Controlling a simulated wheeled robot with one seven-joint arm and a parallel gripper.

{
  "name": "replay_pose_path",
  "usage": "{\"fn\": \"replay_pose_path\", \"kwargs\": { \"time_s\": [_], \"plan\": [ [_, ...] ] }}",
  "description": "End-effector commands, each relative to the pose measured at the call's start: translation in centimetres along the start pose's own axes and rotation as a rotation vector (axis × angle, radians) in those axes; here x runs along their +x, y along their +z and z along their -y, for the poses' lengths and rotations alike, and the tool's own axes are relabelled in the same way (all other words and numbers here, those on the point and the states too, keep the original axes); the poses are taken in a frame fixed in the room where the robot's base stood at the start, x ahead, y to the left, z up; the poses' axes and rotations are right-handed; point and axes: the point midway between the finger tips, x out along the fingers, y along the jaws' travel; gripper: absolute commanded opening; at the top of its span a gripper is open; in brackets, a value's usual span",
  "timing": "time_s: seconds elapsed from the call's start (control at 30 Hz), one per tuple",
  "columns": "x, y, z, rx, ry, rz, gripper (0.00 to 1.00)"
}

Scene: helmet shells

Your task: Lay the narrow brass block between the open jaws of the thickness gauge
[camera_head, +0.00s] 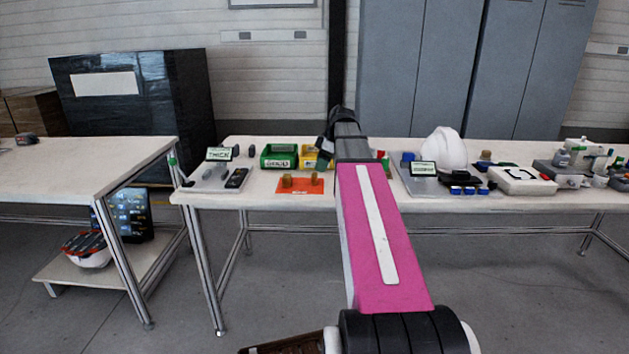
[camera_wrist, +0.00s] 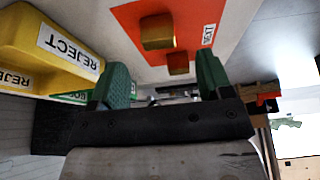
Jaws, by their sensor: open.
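Two brass blocks stand on the orange mat (camera_head: 300,190), a left one (camera_head: 287,180) and a right one (camera_head: 314,178). In the wrist view a larger-looking block (camera_wrist: 158,32) and a smaller-looking block (camera_wrist: 178,63) show on the mat; I cannot tell surely which is the narrow one. The thickness gauge (camera_head: 207,177), a grey plate with a THICK sign, lies left of the mat; its jaws are too small to make out. My gripper (camera_wrist: 163,80) is open, its green fingers apart and empty, beside the blocks. In the head view my arm partly hides it.
A green bin (camera_head: 279,157) and a yellow REJECT bin (camera_wrist: 50,50) stand behind the mat. A black device (camera_head: 237,178) lies by the gauge. A white helmet shell (camera_head: 443,150) and other fixtures fill the right side. A gap separates the left table (camera_head: 80,165).

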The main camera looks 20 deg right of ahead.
Motion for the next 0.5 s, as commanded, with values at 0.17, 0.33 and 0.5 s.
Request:
{"fn": "replay_pose_path", "kwargs": {
  "time_s": [0.17, 0.33, 0.5],
  "plan": [
    [1.3, 0.0, 0.0, 0.0, 0.001, 0.0, 0.72],
    [2.5, -0.1, -0.1, 0.0, -0.001, 0.0, 0.72],
    [4.8, -0.2, -0.2, 0.0, -0.001, 0.0, 0.72]
  ]
}}
